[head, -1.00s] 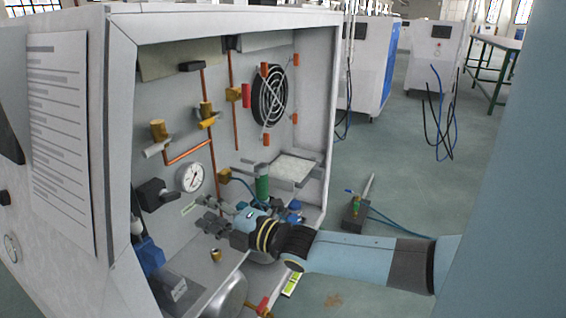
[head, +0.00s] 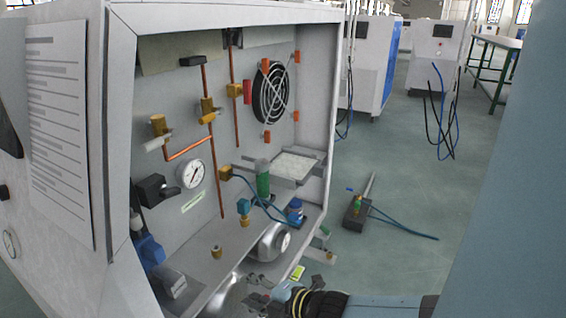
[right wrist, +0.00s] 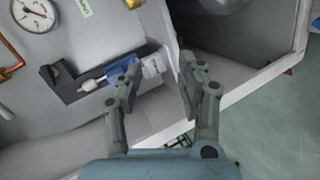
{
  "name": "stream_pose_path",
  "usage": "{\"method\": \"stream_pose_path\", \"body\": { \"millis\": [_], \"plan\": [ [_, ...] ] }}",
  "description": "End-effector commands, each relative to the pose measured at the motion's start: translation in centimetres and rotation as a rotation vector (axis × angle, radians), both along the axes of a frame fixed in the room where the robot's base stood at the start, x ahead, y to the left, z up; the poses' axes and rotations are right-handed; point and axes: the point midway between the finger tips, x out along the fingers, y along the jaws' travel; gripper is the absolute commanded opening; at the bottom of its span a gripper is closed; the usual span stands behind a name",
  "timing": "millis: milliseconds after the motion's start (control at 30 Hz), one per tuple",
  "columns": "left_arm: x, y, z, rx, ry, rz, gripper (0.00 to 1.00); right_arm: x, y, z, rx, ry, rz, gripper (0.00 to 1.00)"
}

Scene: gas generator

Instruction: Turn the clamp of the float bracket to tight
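A black bracket (head: 150,190) is fixed to the cabinet's back panel, left of the round gauge (head: 191,174). A dark lever-like piece (head: 172,191) sticks out to its right, perhaps the clamp; I cannot tell how tight it is. A white and blue part (head: 148,250) is below. In the right wrist view, the bracket (right wrist: 72,92) is beside a blue and white part (right wrist: 124,74). My right gripper (head: 262,302) is low outside the cabinet's front edge. In the right wrist view, its fingers (right wrist: 160,80) are apart and empty. My left gripper is out of view.
Copper pipes (head: 190,148) and brass valves run up the back panel. The cabinet's right wall (head: 335,120) bounds the opening.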

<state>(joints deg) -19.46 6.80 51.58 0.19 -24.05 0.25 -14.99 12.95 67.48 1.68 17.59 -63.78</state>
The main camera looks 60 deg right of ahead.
Motion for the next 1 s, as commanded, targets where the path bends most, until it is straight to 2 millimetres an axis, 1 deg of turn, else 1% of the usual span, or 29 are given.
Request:
{"method": "stream_pose_path", "body": {
  "millis": [33,300,500,700,1000],
  "plan": [
    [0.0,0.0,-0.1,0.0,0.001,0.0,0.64,-0.7,0.1,-1.0,0.015,0.024,-0.01,0.38],
    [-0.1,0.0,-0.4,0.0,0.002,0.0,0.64,-4.3,0.5,-5.6,0.113,0.152,-0.085,0.38],
    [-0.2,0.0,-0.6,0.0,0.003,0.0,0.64,-6.8,0.8,-8.3,0.173,0.232,-0.137,0.38],
    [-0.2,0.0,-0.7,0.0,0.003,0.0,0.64,-8.3,1.1,-9.7,0.207,0.275,-0.168,0.38],
    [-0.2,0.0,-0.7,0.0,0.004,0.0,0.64,-8.7,1.1,-10.0,0.213,0.287,-0.175,0.38]
  ]
}}
